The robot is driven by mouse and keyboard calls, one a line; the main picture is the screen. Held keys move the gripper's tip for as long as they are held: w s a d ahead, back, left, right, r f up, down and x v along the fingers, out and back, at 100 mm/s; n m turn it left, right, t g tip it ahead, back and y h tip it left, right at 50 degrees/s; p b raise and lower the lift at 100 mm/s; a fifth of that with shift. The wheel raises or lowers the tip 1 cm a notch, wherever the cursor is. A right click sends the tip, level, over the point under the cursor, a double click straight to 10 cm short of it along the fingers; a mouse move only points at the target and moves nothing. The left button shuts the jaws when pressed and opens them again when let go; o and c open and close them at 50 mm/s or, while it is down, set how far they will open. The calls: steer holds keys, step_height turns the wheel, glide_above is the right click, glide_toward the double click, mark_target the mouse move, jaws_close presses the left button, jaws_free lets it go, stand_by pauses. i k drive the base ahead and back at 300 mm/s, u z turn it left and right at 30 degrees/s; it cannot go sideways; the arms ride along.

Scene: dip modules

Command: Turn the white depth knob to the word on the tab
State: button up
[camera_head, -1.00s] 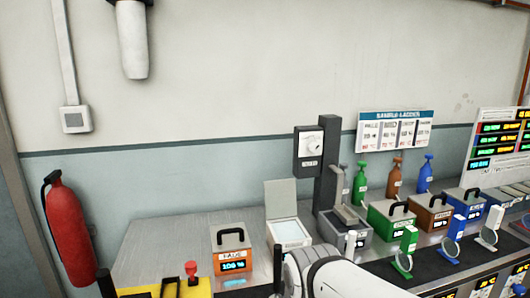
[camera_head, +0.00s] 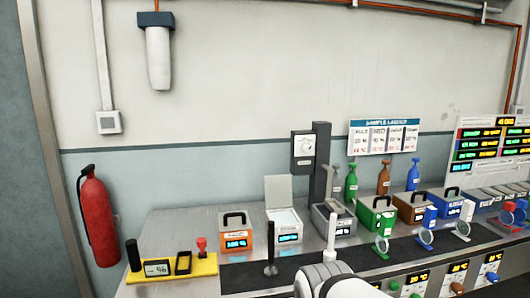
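The white depth knob (camera_head: 307,147) is on a dark-framed panel (camera_head: 303,166) fixed to a dark upright post (camera_head: 320,162) at the back of the bench. Small markings surround the knob, but its setting and the lettering below it are too small to read. I cannot make out which label is the tab. My white arm (camera_head: 335,283) shows at the bottom edge, below and well apart from the knob. My gripper is not in view.
A grey box (camera_head: 331,222) stands in front of the post. An open-lidded box (camera_head: 285,232) and orange box (camera_head: 236,238) stand left of it. Thin dark (camera_head: 271,248) and white (camera_head: 331,238) uprights stand nearer. Bottles (camera_head: 383,178) stand right of the post.

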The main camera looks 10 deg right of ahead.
mark_target(307, 148)
steer(key=z, duration=0.15)
steer(key=i, duration=0.9)
steer(key=u, duration=0.05)
